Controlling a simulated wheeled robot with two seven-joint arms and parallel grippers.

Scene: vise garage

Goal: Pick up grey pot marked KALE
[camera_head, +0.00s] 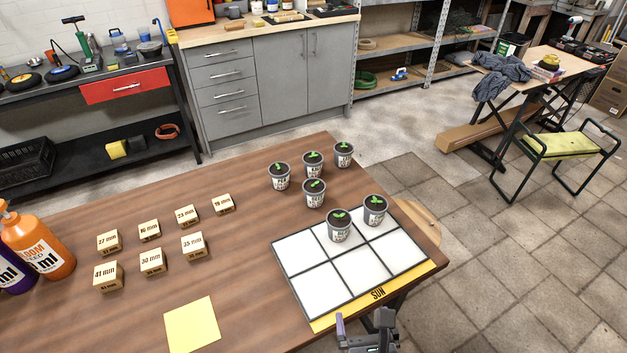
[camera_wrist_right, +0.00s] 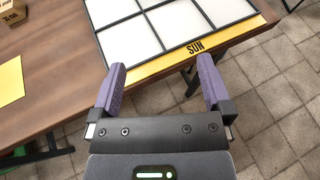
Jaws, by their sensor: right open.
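Several grey pots with dark soil and green seedlings stand on the wooden table in the head view. Four-pot cluster at the back includes a left pot (camera_head: 280,183), a middle pot (camera_head: 313,171), a right pot (camera_head: 343,160) and a front pot (camera_head: 314,200). Two more, a left one (camera_head: 339,233) and a right one (camera_head: 375,217), stand on the white grid tray (camera_head: 355,268) marked SUN. The lettering is too small to tell surely which is KALE. My right gripper (camera_head: 362,322) is open and empty at the table's front edge, before the tray; the wrist view shows its spread purple fingers (camera_wrist_right: 161,75).
Several wooden blocks marked in mm, one being a front-left block (camera_head: 108,276), stand left of the tray. A yellow sheet (camera_head: 192,325) lies at the front. An orange bottle (camera_head: 40,246) stands at the far left. Bare tabletop separates the blocks and pots.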

